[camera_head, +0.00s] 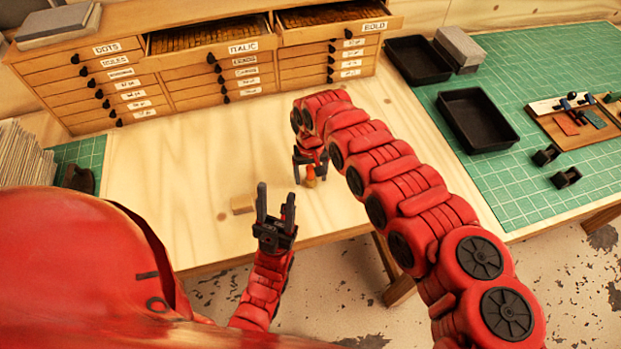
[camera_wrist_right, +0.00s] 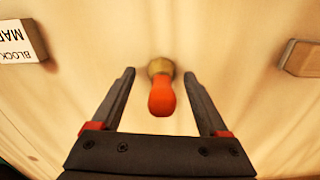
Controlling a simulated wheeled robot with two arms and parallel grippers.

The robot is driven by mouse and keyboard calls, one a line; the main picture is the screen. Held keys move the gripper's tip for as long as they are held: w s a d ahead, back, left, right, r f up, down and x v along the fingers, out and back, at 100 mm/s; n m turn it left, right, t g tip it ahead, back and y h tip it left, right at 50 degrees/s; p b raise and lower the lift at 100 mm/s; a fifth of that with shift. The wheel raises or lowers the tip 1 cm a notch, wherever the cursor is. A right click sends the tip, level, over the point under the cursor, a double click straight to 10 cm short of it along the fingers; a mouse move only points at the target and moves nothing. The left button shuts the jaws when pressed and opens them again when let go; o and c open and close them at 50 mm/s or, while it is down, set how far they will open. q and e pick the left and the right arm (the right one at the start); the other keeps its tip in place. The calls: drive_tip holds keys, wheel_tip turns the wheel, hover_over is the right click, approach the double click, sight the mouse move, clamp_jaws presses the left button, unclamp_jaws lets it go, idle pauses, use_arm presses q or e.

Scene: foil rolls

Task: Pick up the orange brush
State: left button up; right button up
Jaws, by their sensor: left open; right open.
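The orange brush (camera_wrist_right: 162,97) stands on the wooden worktop, its rounded orange handle toward my right wrist camera and its tan lower end (camera_wrist_right: 160,67) at the wood. In the head view the brush (camera_head: 310,182) is small and partly hidden by my right gripper (camera_head: 309,164). My right gripper is open, with one finger on each side of the brush and visible gaps between them in the wrist view. My left gripper (camera_head: 276,195) is open and empty, pointing up near the front edge of the worktop.
A small wooden block (camera_head: 243,204) lies left of the brush. A drawer cabinet (camera_head: 200,75) with two open top drawers stands behind. Black trays (camera_head: 477,120) and tools (camera_head: 580,115) lie on the green mat (camera_head: 510,185) at right. The wood left of the grippers is clear.

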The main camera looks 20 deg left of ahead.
drive_tip(key=shift+s+r, duration=0.15)
drive_tip(key=shift+r, duration=0.05)
drive_tip(key=shift+c, duration=1.4)
drive_tip(key=shift+f, duration=0.1)
clamp_jaws()
